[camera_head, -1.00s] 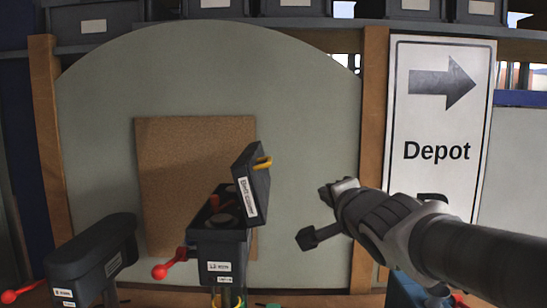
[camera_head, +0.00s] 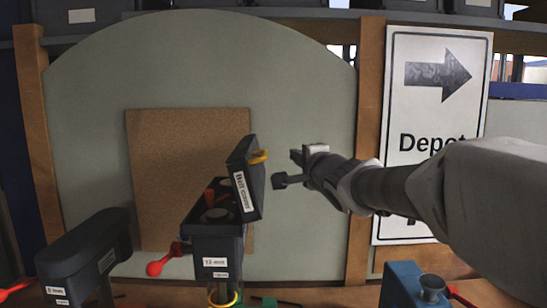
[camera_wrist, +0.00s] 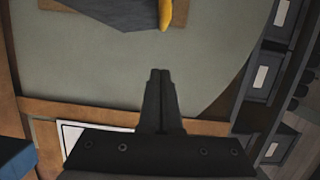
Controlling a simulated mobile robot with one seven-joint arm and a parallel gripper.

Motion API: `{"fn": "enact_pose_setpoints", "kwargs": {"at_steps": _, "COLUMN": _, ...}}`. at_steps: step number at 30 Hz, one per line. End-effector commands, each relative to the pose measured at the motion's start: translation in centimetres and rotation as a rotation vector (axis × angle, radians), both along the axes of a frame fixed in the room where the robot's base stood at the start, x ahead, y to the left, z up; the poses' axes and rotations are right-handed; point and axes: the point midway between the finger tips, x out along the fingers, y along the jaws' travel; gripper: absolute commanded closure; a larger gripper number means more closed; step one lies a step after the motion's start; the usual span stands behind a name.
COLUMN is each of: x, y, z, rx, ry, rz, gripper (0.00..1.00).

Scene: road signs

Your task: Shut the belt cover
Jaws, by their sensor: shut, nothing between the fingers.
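The belt cover (camera_head: 244,184) is a dark lid with a white label, standing raised at the right end of a dark open-topped housing (camera_head: 213,246). A yellow handle (camera_head: 258,157) sticks out from the cover's upper right side. Several round parts show inside the housing. My gripper (camera_head: 279,181) is shut and empty, just right of the cover with a small gap in the head view. In the wrist view my closed fingers (camera_wrist: 159,73) point toward the yellow handle (camera_wrist: 165,13) and the dark cover (camera_wrist: 120,12) at the top edge, apart from both.
A red-knobbed lever (camera_head: 156,267) juts from the housing's left. Another dark machine (camera_head: 85,255) stands at the lower left. A blue device (camera_head: 402,284) stands at the lower right below my arm. A Depot sign (camera_head: 405,115) and cork board (camera_head: 165,160) are behind.

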Motion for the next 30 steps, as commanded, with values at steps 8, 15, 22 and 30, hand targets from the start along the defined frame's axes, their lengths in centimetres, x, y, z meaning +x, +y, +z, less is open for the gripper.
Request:
{"fn": "enact_pose_setpoints", "kwargs": {"at_steps": 8, "x": 1.4, "y": 2.9, "z": -0.4, "rx": 0.001, "ry": -0.002, "rz": 0.003, "gripper": 1.0}}
{"fn": "enact_pose_setpoints", "kwargs": {"at_steps": 15, "x": 1.4, "y": 4.2, "z": -0.3, "rx": 0.0, "ry": -0.001, "rz": 0.001, "gripper": 1.0}}
{"fn": "enact_pose_setpoints", "kwargs": {"at_steps": 22, "x": 1.3, "y": 4.5, "z": -0.2, "rx": 0.0, "ry": 0.0, "rz": 0.001, "gripper": 1.0}}
{"fn": "enact_pose_setpoints", "kwargs": {"at_steps": 30, "x": 1.3, "y": 4.4, "z": -0.2, "rx": 0.0, "ry": 0.0, "rz": 0.0, "gripper": 1.0}}
